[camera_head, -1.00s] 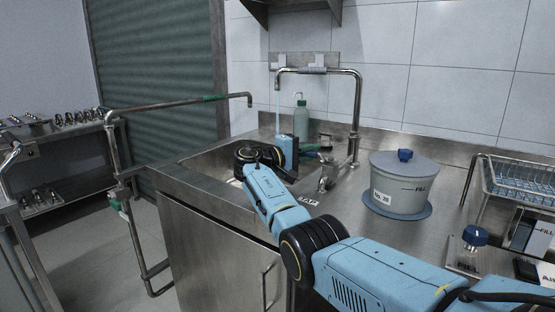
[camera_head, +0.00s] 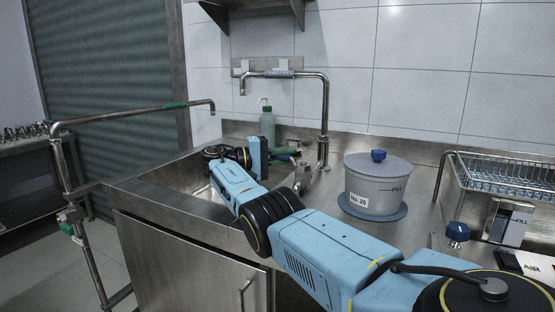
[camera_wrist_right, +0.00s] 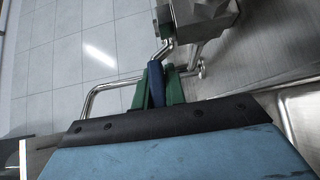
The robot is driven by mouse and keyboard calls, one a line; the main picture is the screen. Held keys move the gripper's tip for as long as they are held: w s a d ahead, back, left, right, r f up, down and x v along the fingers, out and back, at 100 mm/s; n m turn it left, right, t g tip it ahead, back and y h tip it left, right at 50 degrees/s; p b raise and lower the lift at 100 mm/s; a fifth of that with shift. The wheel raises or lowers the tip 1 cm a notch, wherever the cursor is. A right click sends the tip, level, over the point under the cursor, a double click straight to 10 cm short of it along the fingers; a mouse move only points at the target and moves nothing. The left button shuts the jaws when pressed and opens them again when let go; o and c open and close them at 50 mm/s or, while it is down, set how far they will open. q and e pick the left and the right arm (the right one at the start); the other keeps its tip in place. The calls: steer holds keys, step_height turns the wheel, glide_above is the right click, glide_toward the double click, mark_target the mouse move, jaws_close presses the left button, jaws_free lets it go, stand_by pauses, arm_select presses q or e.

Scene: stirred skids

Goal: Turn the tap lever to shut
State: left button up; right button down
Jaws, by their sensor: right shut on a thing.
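The tap is a tall bent steel pipe (camera_head: 326,115) behind the sink (camera_head: 180,180), its spout hanging over the basin. No water shows under the spout. My right gripper (camera_head: 287,153) reaches over the sink to the left of the tap's base. In the right wrist view its green fingers (camera_wrist_right: 160,92) are shut on the blue tap lever (camera_wrist_right: 156,80). The fingers hide part of the lever, and the lever is hard to make out in the head view. My left gripper is not in view.
A grey lidded bucket (camera_head: 375,188) stands on the counter right of the tap. A green bottle (camera_head: 267,128) stands behind the sink. A wire rack (camera_head: 500,180) is at the right. A steel pipe with a green band (camera_head: 140,114) crosses at the left.

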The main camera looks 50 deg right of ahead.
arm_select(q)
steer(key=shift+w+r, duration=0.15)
arm_select(e)
steer(key=shift+d+r, duration=0.1)
steer(key=shift+d, duration=0.05)
steer(key=c, duration=1.4)
jaws_free()
steer(key=shift+d, duration=0.1)
steer(key=shift+c, duration=0.2)
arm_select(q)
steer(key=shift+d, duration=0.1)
arm_select(e)
steer(key=shift+a, duration=0.2)
